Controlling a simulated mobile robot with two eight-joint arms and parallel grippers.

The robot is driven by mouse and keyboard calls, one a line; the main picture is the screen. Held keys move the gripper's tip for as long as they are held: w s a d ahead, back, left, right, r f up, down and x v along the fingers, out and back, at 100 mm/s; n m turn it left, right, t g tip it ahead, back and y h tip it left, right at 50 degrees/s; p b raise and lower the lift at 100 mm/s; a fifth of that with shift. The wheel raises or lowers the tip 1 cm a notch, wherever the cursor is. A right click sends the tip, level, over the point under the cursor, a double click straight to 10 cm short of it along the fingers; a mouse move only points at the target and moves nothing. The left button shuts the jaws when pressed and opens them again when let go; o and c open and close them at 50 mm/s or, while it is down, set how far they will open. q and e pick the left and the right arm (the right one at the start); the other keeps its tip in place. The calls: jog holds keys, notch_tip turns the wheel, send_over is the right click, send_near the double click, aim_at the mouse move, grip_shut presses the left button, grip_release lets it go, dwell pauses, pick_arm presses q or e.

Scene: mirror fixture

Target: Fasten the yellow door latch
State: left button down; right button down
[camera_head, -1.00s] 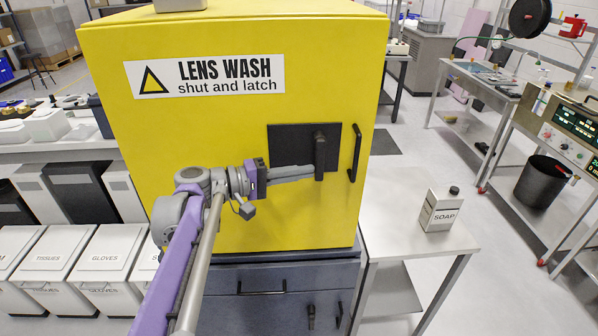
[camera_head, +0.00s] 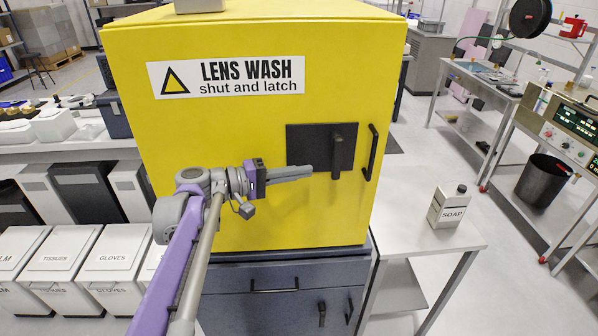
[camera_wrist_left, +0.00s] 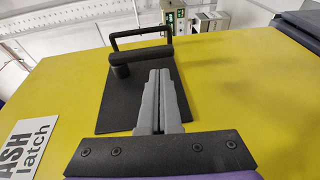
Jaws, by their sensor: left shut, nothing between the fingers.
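The yellow door (camera_head: 240,210) of the lens wash cabinet looks closed. On its right side is a black plate (camera_head: 300,135) with the black latch lever (camera_head: 338,155), which hangs downward from a pivot near its upper end. In the left wrist view the lever (camera_wrist_left: 145,58) lies beyond my fingertips, with its round pivot (camera_wrist_left: 121,71) to the left. My left gripper (camera_head: 311,170) is shut and empty, in front of the plate's lower edge and just left of the lever, apart from it. In the left wrist view the fingers (camera_wrist_left: 160,73) overlap the plate. My right gripper is not in view.
A black door pull (camera_head: 371,152) stands out just right of the lever. A white side table (camera_head: 410,205) with a soap bottle (camera_head: 449,207) is to the right. White bins (camera_head: 117,265) stand at lower left. A dark drawer base (camera_head: 270,290) supports the cabinet.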

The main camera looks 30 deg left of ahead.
pick_arm(q)
jog(key=v, duration=0.9)
jog(key=shift+s+a+f+b, duration=0.25)
jog(key=shift+s+f+b, duration=0.05)
jog(key=shift+f+b, duration=0.1)
